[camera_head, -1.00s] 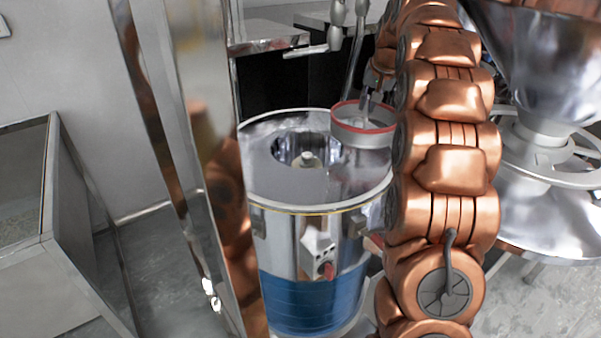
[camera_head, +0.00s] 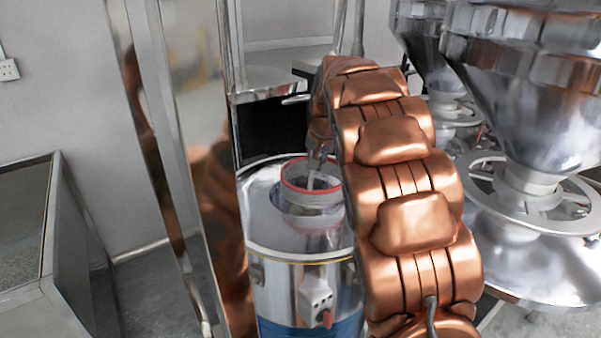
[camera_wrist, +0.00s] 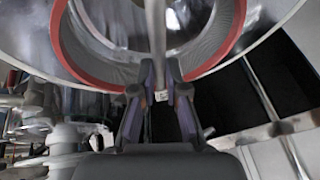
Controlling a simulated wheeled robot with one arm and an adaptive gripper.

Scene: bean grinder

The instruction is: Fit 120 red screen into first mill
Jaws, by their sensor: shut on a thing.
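The red-rimmed round screen (camera_head: 306,212) is a short grey cylinder. It is over the top of the steel mill (camera_head: 281,276), covering the mill's central opening from view. I cannot tell whether it is seated or held just above. The mill is an upright steel drum with a blue lower band. My gripper (camera_head: 319,160) comes in from above and is shut on the screen, partly hidden by my arm. In the wrist view its fingers (camera_wrist: 160,88) close by a thin bar at the red rim (camera_wrist: 73,62).
A tall steel panel (camera_head: 178,130) stands close at the mill's left. Steel funnels (camera_head: 525,110) on a round table (camera_head: 530,265) stand on the right. A grey bin (camera_head: 75,235) is at the far left.

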